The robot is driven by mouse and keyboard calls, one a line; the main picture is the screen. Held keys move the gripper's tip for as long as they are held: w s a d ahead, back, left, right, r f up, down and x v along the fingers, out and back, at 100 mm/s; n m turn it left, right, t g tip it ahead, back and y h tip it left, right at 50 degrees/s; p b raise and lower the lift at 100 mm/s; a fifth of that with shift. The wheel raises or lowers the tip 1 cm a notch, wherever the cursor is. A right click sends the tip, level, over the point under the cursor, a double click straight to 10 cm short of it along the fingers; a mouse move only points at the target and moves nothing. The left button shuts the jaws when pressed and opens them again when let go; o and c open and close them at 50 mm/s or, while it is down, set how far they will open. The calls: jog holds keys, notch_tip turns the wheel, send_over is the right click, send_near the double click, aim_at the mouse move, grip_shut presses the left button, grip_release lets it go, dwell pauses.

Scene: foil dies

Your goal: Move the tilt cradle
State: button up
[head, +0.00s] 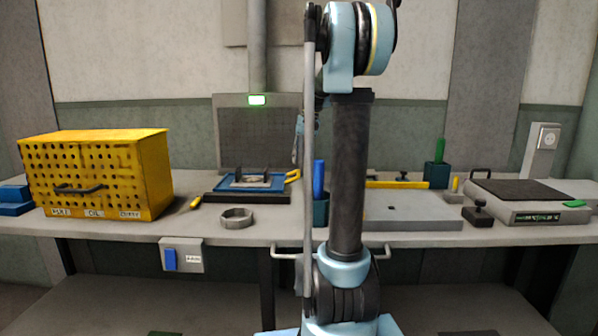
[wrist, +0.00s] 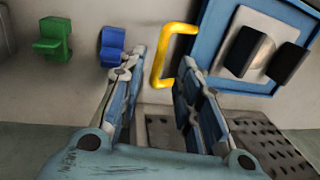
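The tilt cradle, a blue square frame (head: 236,188) with a light plate and two dark upright blocks, sits on the bench left of my arm. Its yellow handle (head: 293,176) sticks out on the right side. In the wrist view the cradle's blue frame (wrist: 207,38) is at the upper right, and its yellow handle (wrist: 157,68) shows between my spread fingers. My gripper (wrist: 158,66) is open and empty; neither finger visibly touches the handle. In the head view my gripper (head: 300,126) is small and partly hidden by my arm, above the handle.
A yellow perforated box (head: 98,175) stands at the left. A metal ring (head: 236,217) lies in front of the cradle, and a dark bar (head: 250,198) lies between them. A blue-handled holder (head: 320,208) stands close right. A grey plate (head: 412,211) and scale (head: 520,200) fill the right.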

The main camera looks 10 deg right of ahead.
aim_at(299, 173)
jog(key=shift+a+f, duration=0.25)
jog(key=shift+f, duration=0.95)
jog(key=shift+a+f, duration=0.2)
jog(key=shift+f, duration=1)
jog(key=shift+c, duration=0.5)
grip_shut()
